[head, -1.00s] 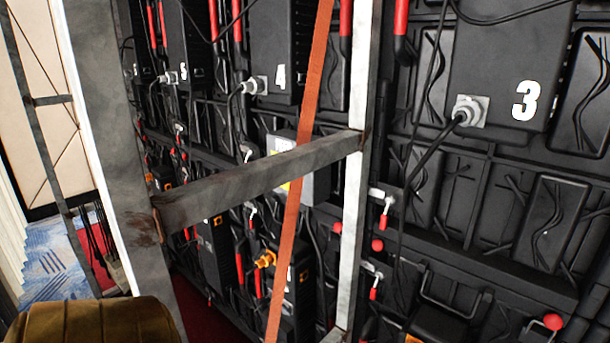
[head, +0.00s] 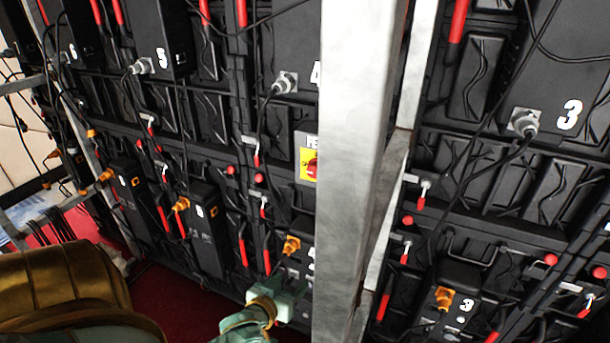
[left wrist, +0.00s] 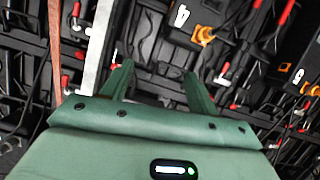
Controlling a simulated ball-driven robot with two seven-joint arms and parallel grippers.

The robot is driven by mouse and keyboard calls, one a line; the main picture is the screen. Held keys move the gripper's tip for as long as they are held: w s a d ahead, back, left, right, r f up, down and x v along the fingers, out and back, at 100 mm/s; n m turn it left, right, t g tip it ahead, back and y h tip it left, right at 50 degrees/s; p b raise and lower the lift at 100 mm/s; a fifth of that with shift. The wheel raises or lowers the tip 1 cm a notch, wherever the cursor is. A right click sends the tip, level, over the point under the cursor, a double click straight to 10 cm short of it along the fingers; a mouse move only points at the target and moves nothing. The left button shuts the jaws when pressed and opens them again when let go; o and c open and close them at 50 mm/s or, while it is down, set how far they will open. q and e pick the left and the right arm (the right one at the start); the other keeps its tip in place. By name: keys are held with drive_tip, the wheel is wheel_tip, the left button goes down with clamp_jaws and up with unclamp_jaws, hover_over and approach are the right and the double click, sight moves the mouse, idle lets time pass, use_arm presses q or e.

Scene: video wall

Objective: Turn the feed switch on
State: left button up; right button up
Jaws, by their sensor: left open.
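The grey box cannot be made out there. My right gripper is not in view.
A broad metal post (head: 358,150) stands right of the box and covers its right part. Black numbered units, such as unit 5 (head: 160,40), with hanging cables and red handles, fill the wall. Red carpet (head: 180,300) lies below. An orange strap (left wrist: 55,50) hangs in the left wrist view.

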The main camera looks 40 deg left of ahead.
use_arm(q)
drive_tip(key=w+a+r+n+t+y+p, duration=0.1)
drive_tip(key=a+r+t, duration=0.1)
drive_tip(key=r, duration=0.8)
drive_tip(key=w+a+r+n+t+y+p, duration=0.1)
drive_tip(key=r+t+p, duration=0.1)
drive_tip(key=r, duration=0.9)
drive_tip(key=b, duration=0.2)
approach(313, 174)
drive_tip(key=x, duration=0.8)
drive_tip(key=shift+w+a, duration=0.15)
drive_tip(key=shift+w, duration=0.2)
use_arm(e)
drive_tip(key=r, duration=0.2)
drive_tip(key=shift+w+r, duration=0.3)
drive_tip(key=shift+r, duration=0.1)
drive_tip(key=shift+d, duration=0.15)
use_arm(q)
drive_tip(key=c, duration=1)
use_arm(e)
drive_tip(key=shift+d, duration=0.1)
